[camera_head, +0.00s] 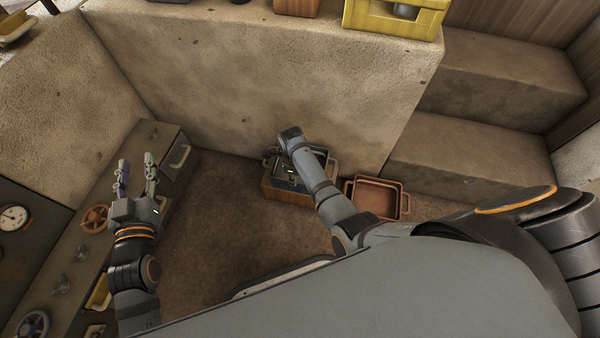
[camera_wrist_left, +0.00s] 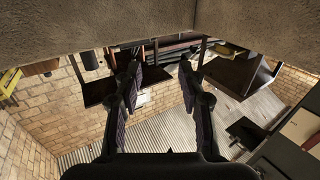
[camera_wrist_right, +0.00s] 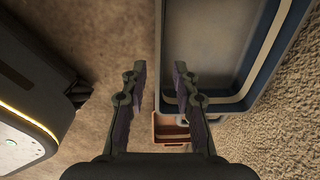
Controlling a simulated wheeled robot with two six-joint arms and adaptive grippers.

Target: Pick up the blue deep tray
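The blue deep tray (camera_wrist_right: 273,45), with a blue rim and grey inside, fills the upper right of the right wrist view. In the head view a dark tray (camera_head: 323,156), probably the same one, stands on a brown box beside the wall, partly hidden by my right arm. My right gripper (camera_wrist_right: 157,80) is open, fingers apart. Its right finger overlaps the tray's left edge in the picture; I cannot tell if they touch. My left gripper (camera_head: 136,166) is open and empty, over the machine panel at left; it also shows in the left wrist view (camera_wrist_left: 160,75).
A reddish-brown tray (camera_head: 377,198) lies on the floor just right of the dark tray. Steps (camera_head: 465,155) rise at the right. A panel with valve wheels (camera_head: 94,218) stands at the left. Brown floor (camera_head: 215,225) is clear between the panel and the trays.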

